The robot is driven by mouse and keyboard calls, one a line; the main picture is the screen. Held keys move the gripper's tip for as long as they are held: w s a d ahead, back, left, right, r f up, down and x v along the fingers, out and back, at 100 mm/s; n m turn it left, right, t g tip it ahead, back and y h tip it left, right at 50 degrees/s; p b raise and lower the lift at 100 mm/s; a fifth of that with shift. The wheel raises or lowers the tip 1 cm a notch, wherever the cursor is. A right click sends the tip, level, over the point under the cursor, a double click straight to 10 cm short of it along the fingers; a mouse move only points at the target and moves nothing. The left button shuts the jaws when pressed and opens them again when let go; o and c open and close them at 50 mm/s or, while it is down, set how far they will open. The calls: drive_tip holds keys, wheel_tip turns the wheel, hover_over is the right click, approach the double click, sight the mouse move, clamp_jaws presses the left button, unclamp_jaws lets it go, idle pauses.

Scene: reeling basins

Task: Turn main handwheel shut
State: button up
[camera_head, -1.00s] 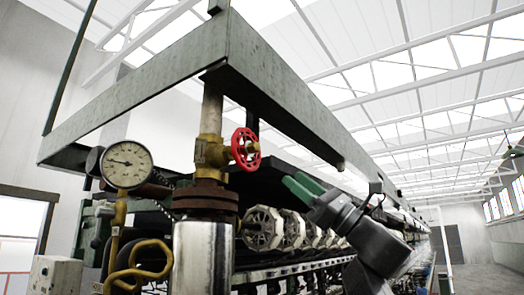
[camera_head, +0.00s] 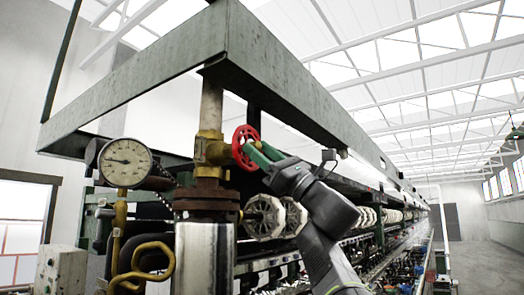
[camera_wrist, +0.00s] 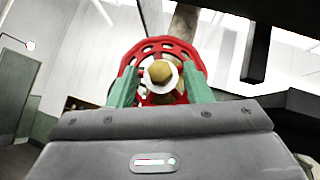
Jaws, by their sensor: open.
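The red main handwheel (camera_head: 241,147) sits on a brass valve (camera_head: 208,151) on the vertical pipe, facing right in the head view. In the wrist view the handwheel (camera_wrist: 153,51) is straight ahead, with its brass hub nut (camera_wrist: 161,73) in the middle. My gripper (camera_head: 257,153) is at the wheel's face. In the wrist view its two green fingers (camera_wrist: 163,85) are apart, one on each side of the hub, overlapping the lower part of the rim. I cannot tell whether they touch the wheel.
A round pressure gauge (camera_head: 125,162) stands left of the valve. A green steel beam frame (camera_head: 262,75) runs above the wheel. A rusty flange (camera_head: 206,195) and shiny cylinder (camera_head: 204,258) lie below. White reels (camera_head: 264,218) line the machine under my arm.

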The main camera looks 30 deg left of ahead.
drive_tip(key=c, duration=0.9)
drive_tip(key=shift+c, duration=0.2)
drive_tip(key=shift+f+m+t+b, duration=0.15)
drive_tip(key=shift+m+t+b, duration=0.25)
drive_tip(key=shift+t, duration=0.1)
